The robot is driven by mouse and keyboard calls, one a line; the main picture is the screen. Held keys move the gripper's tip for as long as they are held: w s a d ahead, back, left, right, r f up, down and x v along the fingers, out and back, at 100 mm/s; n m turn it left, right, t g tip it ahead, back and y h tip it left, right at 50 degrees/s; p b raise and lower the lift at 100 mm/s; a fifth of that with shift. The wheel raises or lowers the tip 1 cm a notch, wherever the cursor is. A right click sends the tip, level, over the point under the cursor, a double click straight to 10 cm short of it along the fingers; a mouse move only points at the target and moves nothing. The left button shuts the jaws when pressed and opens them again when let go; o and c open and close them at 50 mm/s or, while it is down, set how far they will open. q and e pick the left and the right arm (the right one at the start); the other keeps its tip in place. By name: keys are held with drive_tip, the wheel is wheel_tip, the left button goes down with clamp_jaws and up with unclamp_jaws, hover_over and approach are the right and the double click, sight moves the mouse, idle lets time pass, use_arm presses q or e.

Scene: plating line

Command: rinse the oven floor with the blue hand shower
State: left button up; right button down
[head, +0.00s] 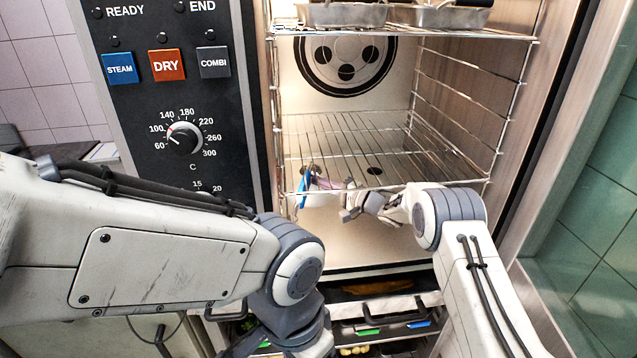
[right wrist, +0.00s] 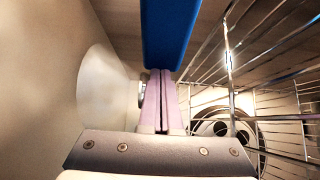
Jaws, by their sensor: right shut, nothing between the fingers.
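The oven floor (head: 385,245) shows as a pale, bare surface below the lower wire rack. My right gripper (head: 316,180) reaches into the oven from the right, close to the front of that rack. In the right wrist view its pinkish fingers (right wrist: 164,75) are shut against each other with nothing between them. A blue piece (head: 302,190) is at the fingertips in the head view; it also fills the top middle of the right wrist view (right wrist: 168,35). I cannot tell whether it is the hand shower. My left arm comes in from the left; its gripper is out of frame.
The lower wire rack (head: 350,135) spans the oven, with side rails (head: 455,110) at right. Metal trays (head: 345,15) sit on the upper rack. The control panel (head: 175,90) stands left of the opening. Below the oven is a drawer (head: 385,325) with coloured tabs.

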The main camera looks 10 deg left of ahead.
drive_tip(key=shift+s+a+r, duration=0.15)
drive_tip(key=shift+a, duration=0.25)
drive_tip(key=d+b, duration=0.1)
drive_tip(key=d, duration=1.3)
drive_tip(key=shift+d, duration=0.4)
drive_tip(key=shift+f, duration=0.2)
